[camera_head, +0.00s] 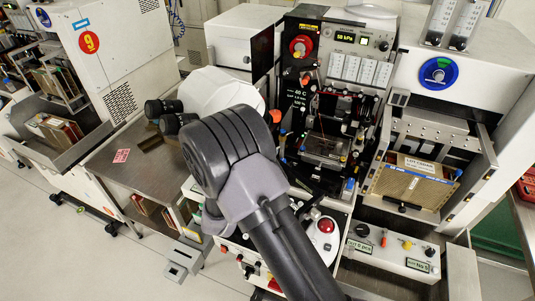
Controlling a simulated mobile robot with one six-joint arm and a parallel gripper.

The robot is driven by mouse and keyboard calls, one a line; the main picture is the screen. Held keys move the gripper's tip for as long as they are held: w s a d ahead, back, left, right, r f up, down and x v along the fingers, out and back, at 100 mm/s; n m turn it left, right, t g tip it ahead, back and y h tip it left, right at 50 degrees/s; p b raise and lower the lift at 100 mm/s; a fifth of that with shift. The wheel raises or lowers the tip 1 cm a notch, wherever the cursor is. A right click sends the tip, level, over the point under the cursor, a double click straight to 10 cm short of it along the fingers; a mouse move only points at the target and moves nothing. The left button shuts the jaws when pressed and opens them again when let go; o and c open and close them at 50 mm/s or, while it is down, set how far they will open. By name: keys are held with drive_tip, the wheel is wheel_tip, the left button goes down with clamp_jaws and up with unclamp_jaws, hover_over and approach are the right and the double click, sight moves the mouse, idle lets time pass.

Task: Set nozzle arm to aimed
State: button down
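The wire bonder's open work area (325,147) is at the centre right, with a small dark stage and many little parts, wires and coloured knobs. The nozzle arm is too small among these parts for me to pick out or to tell its position. My own thick dark arm rises from the bottom centre and bends at a large joint left of the work area. It covers the lower left of the machine. I cannot make out my gripper's fingers in this view.
A white microscope head (222,92) with black eyepieces is behind my arm. A lit panel (352,39) reads about 50 kPa. A magazine bay (412,177) stands at right above a knob panel (390,249). A red button (326,225) is beside my arm. Floor at lower left is clear.

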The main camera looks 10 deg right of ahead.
drive_tip(key=shift+s+d+n+t+y+b, duration=0.1)
drive_tip(key=shift+s+n+t+y+b, duration=0.1)
drive_tip(key=shift+n+t+y, duration=0.25)
drive_tip(key=shift+s+d+n+t+y+b, duration=0.15)
drive_tip(key=shift+n+t+y, duration=0.2)
drive_tip(key=shift+y, duration=0.2)
drive_tip(key=shift+w+a, duration=0.1)
drive_tip(key=c, duration=1.4)
unclamp_jaws()
drive_tip(key=shift+c, duration=0.2)
